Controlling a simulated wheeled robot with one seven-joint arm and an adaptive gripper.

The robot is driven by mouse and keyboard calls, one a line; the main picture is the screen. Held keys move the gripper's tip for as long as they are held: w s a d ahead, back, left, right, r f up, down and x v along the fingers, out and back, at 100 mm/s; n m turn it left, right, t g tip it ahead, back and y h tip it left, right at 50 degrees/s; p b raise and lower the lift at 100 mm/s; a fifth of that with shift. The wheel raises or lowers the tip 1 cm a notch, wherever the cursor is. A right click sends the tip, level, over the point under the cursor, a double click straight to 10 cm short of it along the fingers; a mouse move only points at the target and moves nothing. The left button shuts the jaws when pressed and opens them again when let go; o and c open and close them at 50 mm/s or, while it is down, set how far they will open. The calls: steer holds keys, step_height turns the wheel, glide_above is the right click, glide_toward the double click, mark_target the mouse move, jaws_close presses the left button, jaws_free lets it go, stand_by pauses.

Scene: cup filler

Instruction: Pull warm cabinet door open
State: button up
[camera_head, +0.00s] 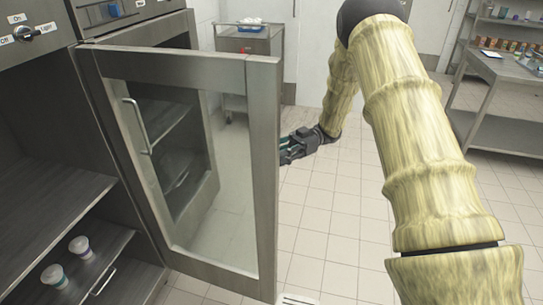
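The warm cabinet door (262,150), a grey metal frame around a glass pane, stands swung wide open from the cabinet on the left. A curved metal handle (138,126) shows through the glass, toward the door's left side. My gripper (296,147) is just right of the door's free edge in the picture, beyond it, and its tip is close to or partly behind that edge. I cannot tell whether it touches the door. The fingers are small and dark, so whether they are open or shut is unclear.
Two small cups (80,247) stand on a low shelf (110,250) inside the left cabinet. A metal cart (250,45) stands at the back wall. A steel table (500,68) is at the right. Tiled floor (335,215) is clear between them.

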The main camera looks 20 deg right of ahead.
steer(key=w+d, duration=0.2)
steer(key=d, duration=0.7)
steer(key=shift+d+r, duration=0.15)
steer(key=shift+d, duration=0.25)
